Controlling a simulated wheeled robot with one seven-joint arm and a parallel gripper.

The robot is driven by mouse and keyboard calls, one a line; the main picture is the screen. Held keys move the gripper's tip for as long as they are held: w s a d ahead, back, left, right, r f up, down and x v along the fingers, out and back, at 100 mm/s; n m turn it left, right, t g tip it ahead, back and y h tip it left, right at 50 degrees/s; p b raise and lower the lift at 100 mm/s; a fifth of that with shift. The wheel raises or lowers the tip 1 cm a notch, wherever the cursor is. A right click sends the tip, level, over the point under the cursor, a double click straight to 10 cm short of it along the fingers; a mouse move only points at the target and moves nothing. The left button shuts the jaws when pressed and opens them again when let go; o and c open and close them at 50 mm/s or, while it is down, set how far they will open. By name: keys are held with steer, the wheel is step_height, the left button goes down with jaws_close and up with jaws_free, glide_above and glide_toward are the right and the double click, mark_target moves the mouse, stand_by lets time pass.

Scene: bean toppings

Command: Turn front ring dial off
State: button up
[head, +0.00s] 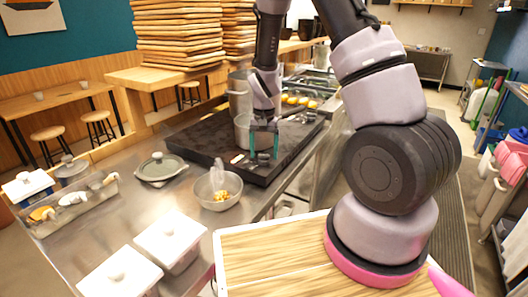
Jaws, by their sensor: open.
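The black stovetop (198,142) lies on the steel counter. Small dial-like parts (238,158) sit along its near right part; they are too small to tell which is the front ring dial or how it is turned. My gripper (264,154) points down over this part, its two teal fingers apart. A small dark knob-like piece (263,159) shows between or just behind the fingertips; I cannot tell whether they touch it. A steel pot (241,130) stands behind my gripper and is partly hidden by it.
A glass bowl with yellowish food (205,199) stands on the counter in front of the stovetop. A grey lidded pan (159,168) is to its left. White lidded containers (171,240) stand nearer. Stacked wooden boards (178,35) rise behind.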

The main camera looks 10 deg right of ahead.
steer(key=shift+c, duration=0.3)
jaws_close()
steer(key=shift+n, duration=0.4)
steer(key=n, duration=0.3)
steer(key=shift+n, duration=2.6)
